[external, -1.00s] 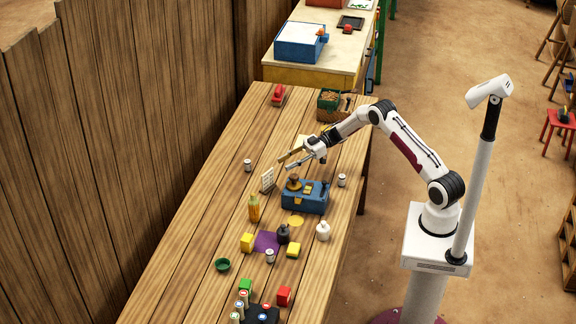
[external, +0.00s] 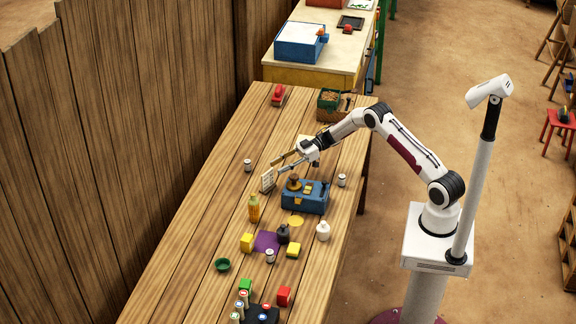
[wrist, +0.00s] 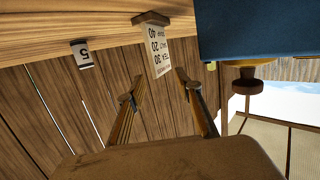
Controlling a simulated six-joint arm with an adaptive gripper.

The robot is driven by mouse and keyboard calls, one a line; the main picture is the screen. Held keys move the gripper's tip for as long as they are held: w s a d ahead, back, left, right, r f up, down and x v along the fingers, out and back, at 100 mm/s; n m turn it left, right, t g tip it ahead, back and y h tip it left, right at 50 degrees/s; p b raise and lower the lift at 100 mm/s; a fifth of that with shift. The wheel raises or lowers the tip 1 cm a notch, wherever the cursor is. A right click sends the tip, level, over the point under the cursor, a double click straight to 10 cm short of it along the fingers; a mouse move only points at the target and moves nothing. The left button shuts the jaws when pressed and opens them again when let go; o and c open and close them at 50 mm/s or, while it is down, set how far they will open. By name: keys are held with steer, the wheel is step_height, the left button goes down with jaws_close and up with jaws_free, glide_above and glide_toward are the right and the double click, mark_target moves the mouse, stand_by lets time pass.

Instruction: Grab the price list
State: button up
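The price list is a small white card (external: 267,180) with printed lines, standing upright on the table left of the blue scale (external: 305,198). In the wrist view the card (wrist: 158,48) appears upside down, with numbers on it and a brown wooden foot (wrist: 151,18). My gripper (external: 275,167) is open, its two fingers apart and pointing at the card. In the wrist view the card's top edge lies just ahead of, or between, the fingertips of my gripper (wrist: 159,78); I cannot tell which. Nothing is held.
A yellow-orange bottle (external: 254,208) stands in front of the card.

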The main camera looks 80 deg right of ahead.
mark_target(271, 170)
steer(key=shift+x, duration=2.1)
steer(key=shift+r, duration=0.2)
jaws_close()
